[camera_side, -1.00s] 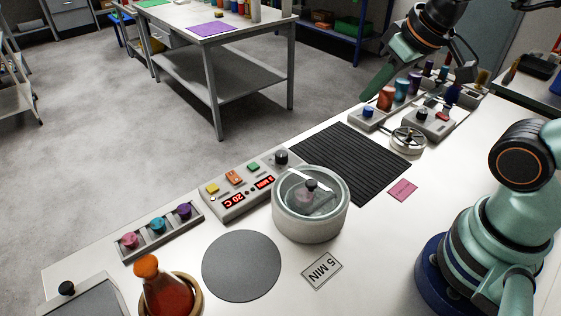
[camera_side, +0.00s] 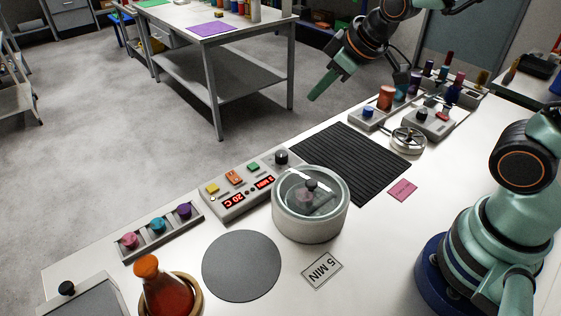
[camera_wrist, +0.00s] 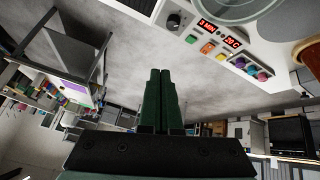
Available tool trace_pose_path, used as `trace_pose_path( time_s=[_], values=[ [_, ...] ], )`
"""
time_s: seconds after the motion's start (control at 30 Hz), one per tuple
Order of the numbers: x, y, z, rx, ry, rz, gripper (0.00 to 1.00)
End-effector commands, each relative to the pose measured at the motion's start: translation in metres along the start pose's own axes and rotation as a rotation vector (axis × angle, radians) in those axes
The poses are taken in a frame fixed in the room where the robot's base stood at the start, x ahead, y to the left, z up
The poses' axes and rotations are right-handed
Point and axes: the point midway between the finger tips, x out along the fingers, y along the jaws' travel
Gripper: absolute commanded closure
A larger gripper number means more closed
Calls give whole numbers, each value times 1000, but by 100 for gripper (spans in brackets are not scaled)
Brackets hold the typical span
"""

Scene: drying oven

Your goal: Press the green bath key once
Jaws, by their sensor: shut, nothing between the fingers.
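The green key (camera_side: 253,167) sits on a grey control panel (camera_side: 226,210), beside a black knob (camera_side: 281,157). An orange key (camera_side: 234,177) and a yellow key (camera_side: 212,188) are in the same row. The green key also shows in the wrist view (camera_wrist: 191,39), ahead and to the right of the fingertips. My gripper (camera_side: 314,97) is shut and empty, up in the air beyond the bench's far edge and well apart from the key. Its two green fingers lie together in the wrist view (camera_wrist: 160,73).
A round glass-lidded bath (camera_side: 310,205) stands right beside the panel. A black ribbed mat (camera_side: 352,162) lies to its right. A rack of coloured knobs (camera_side: 158,231) is at the left, with a flask of red liquid (camera_side: 168,292) nearer. The air above the panel is clear.

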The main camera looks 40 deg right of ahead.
Motion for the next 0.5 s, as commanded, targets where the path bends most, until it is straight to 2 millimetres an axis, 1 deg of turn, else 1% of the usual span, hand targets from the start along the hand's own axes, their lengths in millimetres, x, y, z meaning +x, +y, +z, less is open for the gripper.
trace_pose_path(
  time_s=[0.03, 0.2, 0.4, 0.5],
  values=[
    [13, -5, -6, -48, 8, -7, 100],
    [51, -19, -28, -215, 69, -12, 100],
    [95, -40, -44, -399, 139, -10, 100],
    [112, -50, -49, -471, 170, -6, 100]
  ],
)
